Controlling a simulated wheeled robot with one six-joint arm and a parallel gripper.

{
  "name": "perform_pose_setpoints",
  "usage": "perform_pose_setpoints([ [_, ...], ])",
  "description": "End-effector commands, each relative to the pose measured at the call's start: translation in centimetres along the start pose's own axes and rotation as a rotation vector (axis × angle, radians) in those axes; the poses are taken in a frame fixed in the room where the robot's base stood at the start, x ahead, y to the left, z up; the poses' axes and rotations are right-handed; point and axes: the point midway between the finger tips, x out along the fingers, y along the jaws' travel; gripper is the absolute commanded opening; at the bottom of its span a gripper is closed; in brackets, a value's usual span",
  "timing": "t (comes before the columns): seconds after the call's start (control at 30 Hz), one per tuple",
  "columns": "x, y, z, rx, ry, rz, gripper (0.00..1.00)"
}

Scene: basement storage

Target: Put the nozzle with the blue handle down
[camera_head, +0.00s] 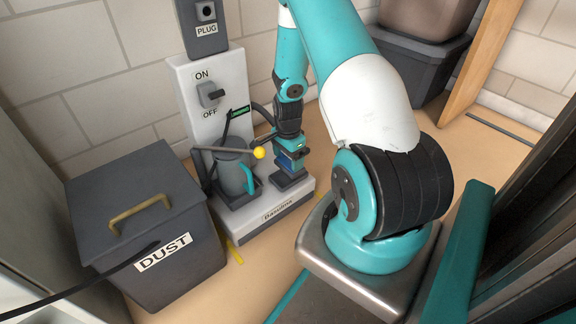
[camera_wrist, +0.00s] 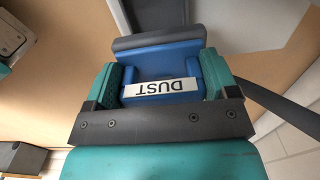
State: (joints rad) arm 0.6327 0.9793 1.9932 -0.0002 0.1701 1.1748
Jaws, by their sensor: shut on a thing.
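The nozzle with the blue handle (camera_head: 291,160) is between the fingers of my gripper (camera_head: 290,146) at the right side of the white station base (camera_head: 270,222). In the wrist view, the teal fingers of my gripper (camera_wrist: 161,80) are shut on both sides of the blue handle (camera_wrist: 160,72), which carries an upside-down DUST label. The nozzle's dark grey end (camera_wrist: 160,39) lies beyond the fingers. I cannot tell whether it touches the station base or hangs just above it.
A grey container with a teal handle (camera_head: 231,172) stands on the station's left side. A rod with a yellow ball (camera_head: 260,152) sticks out near my gripper. A grey DUST bin (camera_head: 140,215) is at the left. Dark tubs (camera_head: 420,70) stand at the back right.

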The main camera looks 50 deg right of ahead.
Motion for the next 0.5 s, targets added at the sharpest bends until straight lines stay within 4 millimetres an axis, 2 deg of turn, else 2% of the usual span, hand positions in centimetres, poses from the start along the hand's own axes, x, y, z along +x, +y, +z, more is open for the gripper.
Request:
perform_pose_setpoints([
  [0.03,1.43,-0.02,0.0,0.0,0.0,0.0,0.61],
  [0.07,1.67,-0.04,-0.01,0.0,0.0,-0.001,0.61],
  [0.5,2.05,-0.04,0.01,-0.001,0.0,-0.001,0.61],
])
